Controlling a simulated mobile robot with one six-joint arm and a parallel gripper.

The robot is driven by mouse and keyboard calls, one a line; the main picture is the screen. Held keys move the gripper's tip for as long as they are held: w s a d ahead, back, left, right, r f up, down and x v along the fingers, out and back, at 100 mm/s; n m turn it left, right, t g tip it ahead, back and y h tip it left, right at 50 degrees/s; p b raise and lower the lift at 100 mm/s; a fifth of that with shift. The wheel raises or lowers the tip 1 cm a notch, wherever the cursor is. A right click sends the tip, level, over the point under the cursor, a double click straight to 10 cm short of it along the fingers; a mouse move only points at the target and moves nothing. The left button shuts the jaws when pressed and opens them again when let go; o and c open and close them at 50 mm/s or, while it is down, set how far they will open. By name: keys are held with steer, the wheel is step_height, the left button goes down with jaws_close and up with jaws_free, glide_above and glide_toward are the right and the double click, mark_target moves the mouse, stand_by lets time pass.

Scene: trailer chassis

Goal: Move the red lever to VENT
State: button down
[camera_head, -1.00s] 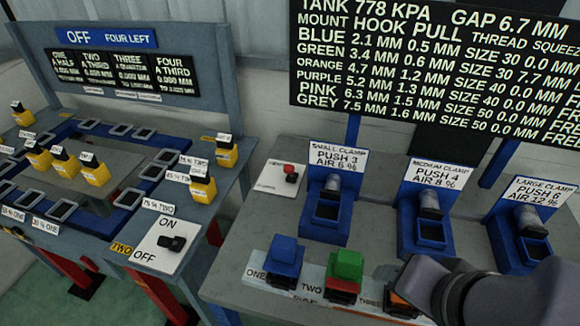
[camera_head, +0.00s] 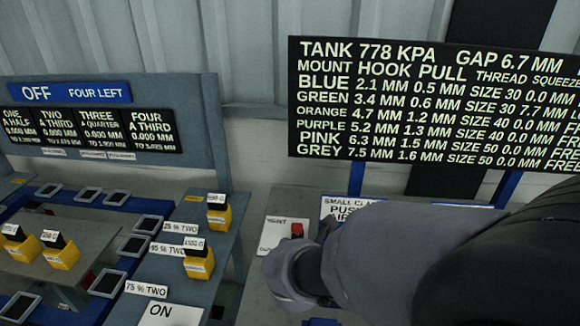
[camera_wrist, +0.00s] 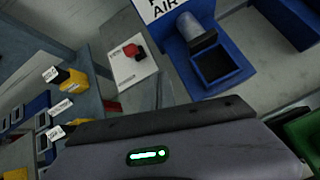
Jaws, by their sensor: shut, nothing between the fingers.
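The red lever (camera_head: 297,229) is a small red knob on a dark base. It stands on a white plate (camera_head: 270,235) at the left rear of the right-hand bench. The plate's small lettering is too blurred to read surely. In the wrist view the red lever (camera_wrist: 131,49) is at upper left, with the white plate (camera_wrist: 125,70) around it. My gripper (camera_head: 283,284) is in front of the plate, apart from the lever. It is shut and empty. Its fingertips are not clearly seen; the wrist view shows its grey body with a green light (camera_wrist: 148,155).
A blue clamp (camera_wrist: 212,65) stands right of the lever plate. A dark screen with lettering (camera_head: 430,100) hangs behind. The left bench (camera_head: 185,245) holds yellow-and-black blocks (camera_head: 198,262). A gap separates the benches. My arm hides much of the right bench.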

mark_target(297, 231)
steer(key=a+n, duration=0.1)
steer(key=a+f+n, duration=0.2)
steer(key=a, duration=0.1)
steer(key=shift+w+f+n+y, duration=0.2)
steer(key=shift+n+y, duration=0.1)
steer(key=shift+y, duration=0.1)
steer(key=b+x, duration=0.4)
steer(key=x, duration=0.5)
steer(key=shift+f+b, duration=0.3)
steer(key=shift+w+r+p, duration=0.3)
steer(key=shift+w, duration=0.4)
steer(key=shift+w+r+p, duration=0.3)
steer(key=shift+w+p, duration=0.05)
steer(key=shift+w, duration=0.35)
steer(key=shift+w+r+p, duration=0.3)
steer(key=shift+w+r, duration=0.05)
steer(key=shift+w, duration=0.35)
